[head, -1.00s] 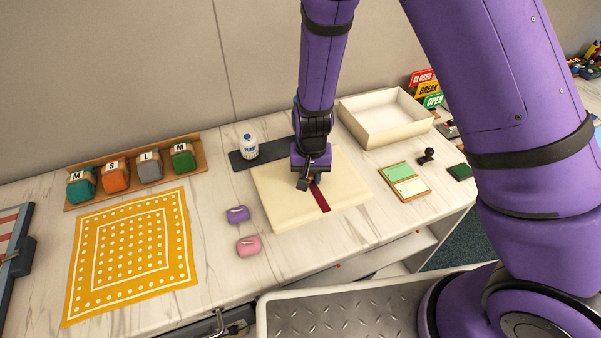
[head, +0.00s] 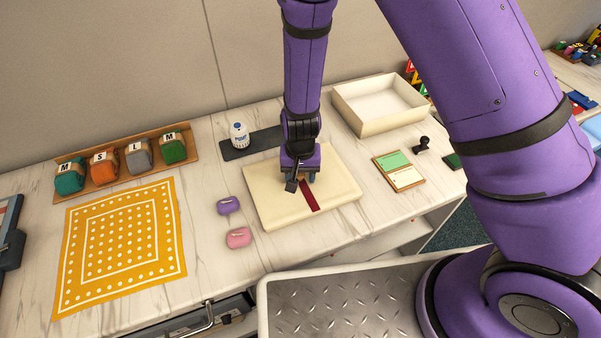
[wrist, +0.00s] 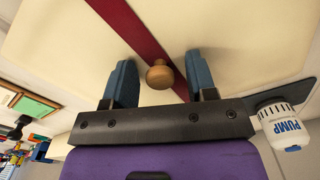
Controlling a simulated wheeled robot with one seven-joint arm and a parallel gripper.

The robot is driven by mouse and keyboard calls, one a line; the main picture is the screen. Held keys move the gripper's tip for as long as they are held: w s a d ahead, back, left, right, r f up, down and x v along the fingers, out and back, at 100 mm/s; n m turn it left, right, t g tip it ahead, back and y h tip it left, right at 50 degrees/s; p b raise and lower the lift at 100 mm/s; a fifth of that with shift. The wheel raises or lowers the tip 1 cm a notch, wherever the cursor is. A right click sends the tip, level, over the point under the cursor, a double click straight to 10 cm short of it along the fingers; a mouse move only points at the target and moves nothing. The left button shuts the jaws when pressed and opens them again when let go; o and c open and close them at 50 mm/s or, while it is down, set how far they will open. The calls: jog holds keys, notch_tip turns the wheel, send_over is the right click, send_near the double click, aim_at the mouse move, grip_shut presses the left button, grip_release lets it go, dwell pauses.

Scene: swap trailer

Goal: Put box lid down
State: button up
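The box lid (head: 275,207) is a flat cream square with a dark red ribbon stripe (head: 309,196). In the head view it lies flat on the marble-look table top. My gripper (head: 301,183) is low over the lid's middle. In the wrist view the lid (wrist: 235,35) shows its round wooden knob (wrist: 159,75) on the ribbon. The knob sits between the two blue-grey fingers of my gripper (wrist: 161,80), with a gap on both sides. The open cream box (head: 360,122) stands at the back right, empty as far as I see.
A white pump bottle (head: 239,136) stands on a dark mat (head: 262,141) behind the lid. Purple (head: 229,205) and pink (head: 238,237) small pieces lie left of it. A yellow dotted cloth (head: 120,245) covers the left. A green-and-cream card tray (head: 405,171) is at right.

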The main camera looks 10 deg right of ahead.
notch_tip(320, 180, up, 12)
jog(key=shift+r, duration=0.15)
dwell(0.6)
